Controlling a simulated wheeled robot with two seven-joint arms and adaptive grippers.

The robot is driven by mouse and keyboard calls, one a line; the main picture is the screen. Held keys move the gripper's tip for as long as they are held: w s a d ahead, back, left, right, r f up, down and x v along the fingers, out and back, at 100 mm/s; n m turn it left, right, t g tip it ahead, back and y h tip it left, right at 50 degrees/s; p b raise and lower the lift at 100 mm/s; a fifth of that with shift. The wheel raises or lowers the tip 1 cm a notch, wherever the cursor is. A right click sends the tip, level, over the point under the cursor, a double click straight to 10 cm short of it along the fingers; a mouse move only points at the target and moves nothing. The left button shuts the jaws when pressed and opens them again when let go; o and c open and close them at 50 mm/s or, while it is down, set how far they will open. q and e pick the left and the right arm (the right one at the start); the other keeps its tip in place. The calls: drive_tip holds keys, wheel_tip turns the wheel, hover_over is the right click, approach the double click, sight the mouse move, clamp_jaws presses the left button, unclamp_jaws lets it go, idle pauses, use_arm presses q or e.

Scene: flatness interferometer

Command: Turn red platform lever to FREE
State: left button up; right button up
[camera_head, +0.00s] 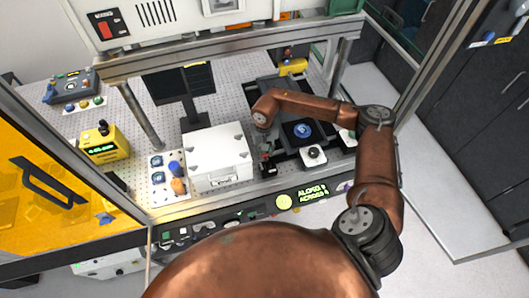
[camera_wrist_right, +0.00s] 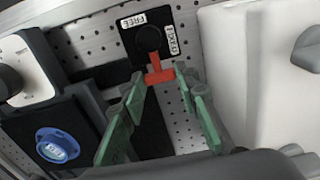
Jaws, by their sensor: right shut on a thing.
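The red platform lever (camera_wrist_right: 157,66) shows in the right wrist view as a red stem with a crossbar, below a round black pivot on a black plate (camera_wrist_right: 132,44). A white FREE label (camera_wrist_right: 133,20) is at the plate's upper left, and a second label, hard to read, is at its right. The lever points down in the picture, away from the FREE label. The green fingertips of my right gripper (camera_wrist_right: 161,78) are on either side of the red crossbar, shut on it. In the head view this gripper (camera_head: 266,157) is small and partly hidden beside the white box. My left gripper is not in view.
A white box (camera_head: 216,157) stands close beside the gripper. On the other side are a dark stage with a blue round part (camera_head: 302,130) and a white block with a black knob (camera_head: 314,155). Frame posts and a lit front panel (camera_head: 311,192) border the workspace.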

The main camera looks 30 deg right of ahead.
drive_tip(key=shift+d, duration=0.1)
drive_tip(key=shift+c, duration=0.6)
drive_tip(key=shift+d+f+m+b, duration=0.1)
drive_tip(key=shift+d+m+b, duration=0.1)
drive_tip(key=shift+m+b, duration=0.45)
drive_tip(key=shift+s+d+m+b, duration=0.3)
drive_tip(key=shift+d+m+b, duration=0.15)
drive_tip(key=shift+m+b, duration=0.6)
drive_tip(key=shift+s+d+m+b, duration=0.15)
drive_tip(key=shift+d+m+b, duration=0.2)
drive_tip(key=shift+m, duration=0.65)
drive_tip(key=m+b, duration=0.1)
drive_tip(key=s+d+m+b, duration=0.1)
drive_tip(key=m, duration=0.1)
drive_tip(key=shift+s+m, duration=0.1)
drive_tip(key=shift+m, duration=0.2)
drive_tip(key=m, duration=0.1)
drive_tip(key=s+m+b, duration=0.1)
drive_tip(key=m, duration=0.1)
drive_tip(key=m+b, duration=0.1)
drive_tip(key=shift+s+d, duration=0.25)
drive_tip(key=shift+s, duration=0.1)
drive_tip(key=shift+s+m+b, duration=0.35)
drive_tip(key=shift+s+m, duration=0.1)
drive_tip(key=shift+m, duration=0.7)
drive_tip(key=shift+s+m+b, duration=0.3)
drive_tip(key=shift+s+m, duration=0.1)
drive_tip(key=shift+m, duration=0.75)
